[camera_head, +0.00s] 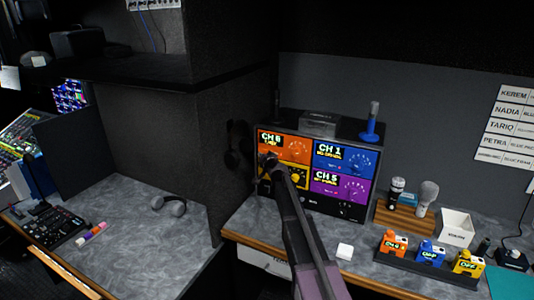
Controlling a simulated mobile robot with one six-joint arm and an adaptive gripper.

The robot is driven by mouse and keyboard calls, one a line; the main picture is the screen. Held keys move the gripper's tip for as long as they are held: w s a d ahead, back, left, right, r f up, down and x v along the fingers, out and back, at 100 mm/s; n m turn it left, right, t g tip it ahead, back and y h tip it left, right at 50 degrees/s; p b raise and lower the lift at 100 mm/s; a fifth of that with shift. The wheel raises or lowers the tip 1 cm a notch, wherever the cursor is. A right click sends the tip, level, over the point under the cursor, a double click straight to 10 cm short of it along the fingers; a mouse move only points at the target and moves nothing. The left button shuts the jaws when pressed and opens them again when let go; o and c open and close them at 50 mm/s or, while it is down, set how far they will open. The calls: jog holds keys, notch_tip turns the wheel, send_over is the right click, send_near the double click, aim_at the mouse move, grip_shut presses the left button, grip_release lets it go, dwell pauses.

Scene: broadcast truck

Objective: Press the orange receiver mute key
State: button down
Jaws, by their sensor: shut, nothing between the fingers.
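A receiver unit (366,206) with several coloured panels stands on the counter against the back wall. Its orange panel (300,146), marked CH 6, is at the upper left. A blue panel (340,160) marked CH 1, a purple panel (342,187) marked CH 5 and a yellow panel (298,178) fill the rest. My gripper (268,159) is shut and empty, in front of the lower left part of the orange panel. I cannot tell whether it touches the panel. The mute key is not distinguishable; my gripper and arm hide parts of the orange and yellow panels.
A blue handheld microphone (371,121) stands on top of the receiver. To its right are a wooden rack (396,219), a white box (455,228) and a tray (424,270) of coloured packs. Headphones (172,206) lie on the left counter.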

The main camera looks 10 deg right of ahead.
jog(key=shift+s+a, duration=0.75)
jog(key=shift+s, duration=0.3)
jog(key=shift+s+a, duration=0.7)
jog(key=shift+s, duration=0.3)
jog(key=shift+w, duration=0.1)
dwell(0.9)
